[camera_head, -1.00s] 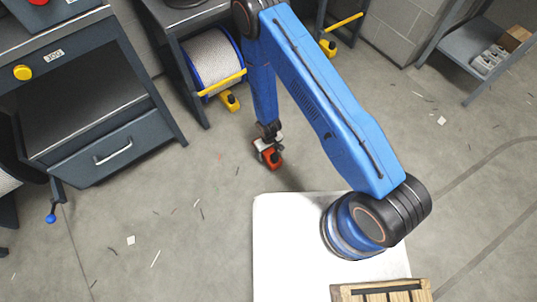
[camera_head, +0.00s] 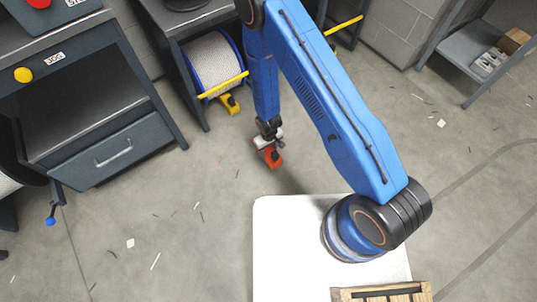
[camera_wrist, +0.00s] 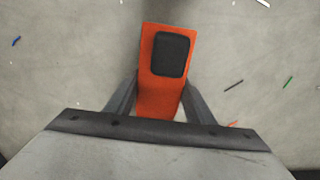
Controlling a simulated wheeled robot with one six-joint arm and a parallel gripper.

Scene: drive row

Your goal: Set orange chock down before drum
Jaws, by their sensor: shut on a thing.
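The orange chock (camera_head: 273,158) is held in my gripper (camera_head: 267,146) near the floor, in front of the drum row. In the wrist view the orange chock (camera_wrist: 150,85), with a black pad on its face, sits between the two fingers of my gripper (camera_wrist: 160,98). I cannot tell whether the chock touches the floor. A drum (camera_head: 211,62) with white winding and blue rims stands under the bench behind a yellow bar. A yellow chock (camera_head: 228,103) lies on the floor in front of that drum.
A dark cabinet (camera_head: 112,155) with a drawer stands at the left. Another yellow bar (camera_head: 343,25) shows behind my arm. A grey shelf (camera_head: 468,55) with small boxes is at the upper right. Scraps litter the open floor around my gripper.

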